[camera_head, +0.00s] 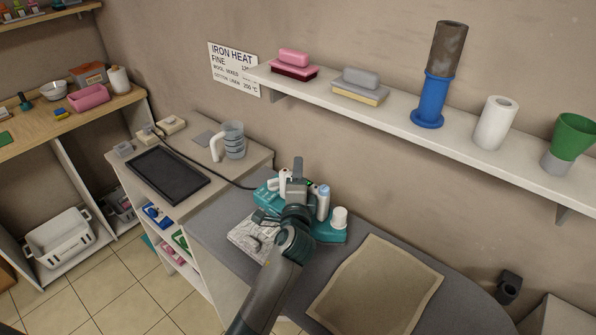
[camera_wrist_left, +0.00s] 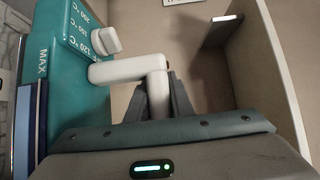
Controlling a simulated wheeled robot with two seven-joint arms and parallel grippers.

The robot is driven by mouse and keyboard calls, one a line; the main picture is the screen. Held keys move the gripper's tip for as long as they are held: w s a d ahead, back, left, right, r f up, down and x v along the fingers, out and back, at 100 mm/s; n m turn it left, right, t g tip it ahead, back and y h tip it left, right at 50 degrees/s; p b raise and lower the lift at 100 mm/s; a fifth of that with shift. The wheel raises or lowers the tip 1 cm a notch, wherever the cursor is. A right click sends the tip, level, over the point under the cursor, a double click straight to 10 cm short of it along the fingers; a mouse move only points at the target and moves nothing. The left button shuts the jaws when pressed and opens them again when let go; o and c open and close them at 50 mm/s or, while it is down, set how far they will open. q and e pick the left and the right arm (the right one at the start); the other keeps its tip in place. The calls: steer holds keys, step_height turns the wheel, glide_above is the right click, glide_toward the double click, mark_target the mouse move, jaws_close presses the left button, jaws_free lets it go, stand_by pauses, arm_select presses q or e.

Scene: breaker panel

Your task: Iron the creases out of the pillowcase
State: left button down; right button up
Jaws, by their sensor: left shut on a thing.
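A teal iron (camera_head: 330,233) stands on the grey ironing board (camera_head: 217,226), partly hidden behind my left gripper (camera_head: 296,188). The left wrist view shows the iron's teal body (camera_wrist_left: 72,75) with temperature marks, a white knob and a white handle (camera_wrist_left: 125,69). My left gripper's dark fingers (camera_wrist_left: 158,100) are shut on this handle. A flat tan cloth (camera_head: 375,288) lies on the board to the right. My right gripper is not in view.
A dark cord (camera_head: 205,170) runs from the left counter to the iron. A grey jug (camera_head: 233,140) and a black tray (camera_head: 167,175) stand on that counter. A wall shelf (camera_head: 400,122) with a blue stand (camera_head: 433,100) hangs behind the board. An iron heat sign (camera_head: 233,70) is on the wall.

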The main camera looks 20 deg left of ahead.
arm_select(q)
steer(key=shift+f+b, duration=0.3)
steer(key=shift+b, duration=0.05)
stand_by(0.3)
steer(key=shift+w+a+p, duration=0.3)
steer(key=shift+a, duration=0.45)
steer(key=shift+w+a, duration=0.25)
steer(key=shift+a, duration=0.45)
steer(key=shift+w+a, duration=0.2)
steer(key=shift+a, duration=0.45)
steer(key=shift+w+a+p, duration=0.25)
steer(key=shift+w+a, duration=0.05)
steer(key=shift+a, duration=0.5)
steer(key=shift+w+a+p, duration=0.25)
steer(key=shift+w+a, duration=0.05)
steer(key=shift+a, duration=0.45)
steer(key=shift+w+a, duration=0.25)
steer(key=shift+a, duration=0.5)
steer(key=shift+w+a, duration=0.25)
steer(key=shift+a, duration=0.5)
steer(key=shift+d, duration=0.1)
